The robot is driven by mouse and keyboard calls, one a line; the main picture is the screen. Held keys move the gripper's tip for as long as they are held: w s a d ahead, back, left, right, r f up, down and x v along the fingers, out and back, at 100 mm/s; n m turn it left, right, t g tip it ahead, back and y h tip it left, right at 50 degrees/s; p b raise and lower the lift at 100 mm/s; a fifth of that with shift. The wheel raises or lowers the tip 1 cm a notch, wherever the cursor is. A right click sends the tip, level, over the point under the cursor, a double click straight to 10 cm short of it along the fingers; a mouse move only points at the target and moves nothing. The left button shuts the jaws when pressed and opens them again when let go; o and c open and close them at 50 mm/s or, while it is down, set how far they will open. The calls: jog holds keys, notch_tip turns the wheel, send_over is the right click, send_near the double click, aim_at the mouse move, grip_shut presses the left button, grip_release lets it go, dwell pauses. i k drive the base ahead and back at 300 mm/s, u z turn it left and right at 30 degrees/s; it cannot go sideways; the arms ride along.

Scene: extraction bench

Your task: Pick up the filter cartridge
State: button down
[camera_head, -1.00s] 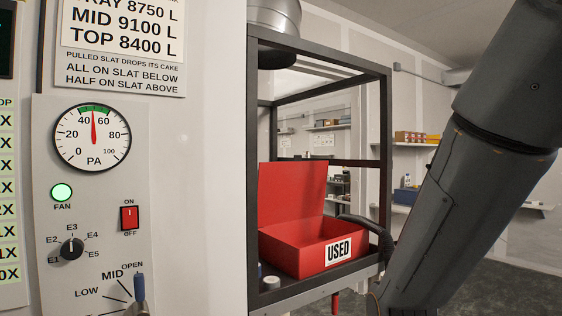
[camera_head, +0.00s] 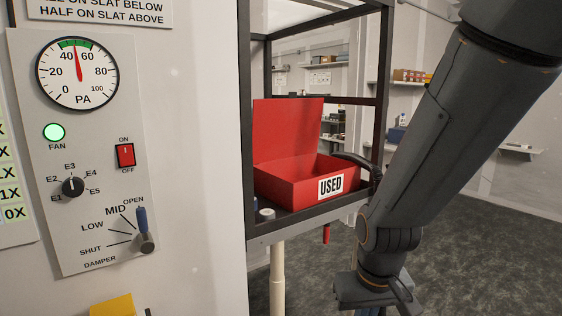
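I cannot make out a filter cartridge for certain in this view. A small white cylinder (camera_head: 267,214) stands on the frame's shelf at the left of the red box; I cannot tell what it is. My arm comes down from the upper right. The wrist end with the body of my gripper (camera_head: 374,292) shows at the bottom, right of the centre, below and in front of the shelf. Its fingertips are cut off by the lower edge, so I cannot see whether it holds anything.
An open red box (camera_head: 290,189) marked USED sits in a dark metal frame (camera_head: 247,120). A white panel with a gauge (camera_head: 77,73), a red switch (camera_head: 125,155) and a damper lever (camera_head: 142,222) fills the left. A yellow object (camera_head: 112,305) shows at the bottom. Floor is open at right.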

aim_at(265, 214)
jog(key=z, duration=0.15)
jog(key=i, duration=0.9)
jog(key=z, duration=0.1)
